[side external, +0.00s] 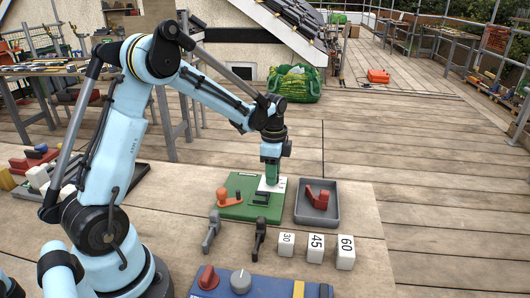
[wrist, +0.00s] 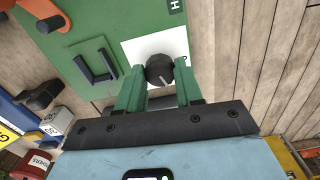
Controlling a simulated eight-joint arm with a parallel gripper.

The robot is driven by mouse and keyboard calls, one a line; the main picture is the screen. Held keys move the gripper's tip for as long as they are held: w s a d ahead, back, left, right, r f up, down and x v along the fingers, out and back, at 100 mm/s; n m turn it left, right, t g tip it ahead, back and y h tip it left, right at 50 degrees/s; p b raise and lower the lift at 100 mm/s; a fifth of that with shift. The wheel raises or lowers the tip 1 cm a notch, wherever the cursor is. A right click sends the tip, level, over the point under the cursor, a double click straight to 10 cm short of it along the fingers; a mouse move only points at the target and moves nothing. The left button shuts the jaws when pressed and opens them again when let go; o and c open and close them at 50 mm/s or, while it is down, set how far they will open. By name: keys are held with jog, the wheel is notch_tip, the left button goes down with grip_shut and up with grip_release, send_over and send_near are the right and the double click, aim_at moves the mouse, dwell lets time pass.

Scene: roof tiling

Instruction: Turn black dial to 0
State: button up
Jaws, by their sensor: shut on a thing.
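The black dial (wrist: 159,68) sits on a white plate (wrist: 146,46) on the green board (wrist: 88,32). A short light pointer line shows on the dial, running toward the near side in the wrist view. A mark at the plate's right edge is partly hidden and I cannot read it. My gripper (wrist: 161,78) has its green fingers on either side of the dial and is shut on it. In the side view my gripper (side external: 270,180) points down over the white plate, and the dial is hidden there.
A grey tray (side external: 301,215) with a red piece stands to the right. White numbered blocks (side external: 316,243), two clamps and a blue panel (side external: 265,287) lie in front.

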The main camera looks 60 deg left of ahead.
jog(key=n, duration=1)
jog(key=shift+n, duration=2.3)
jog(key=o, duration=1)
jog(key=shift+o, duration=0.2)
notch_tip(320, 180, up, 12)
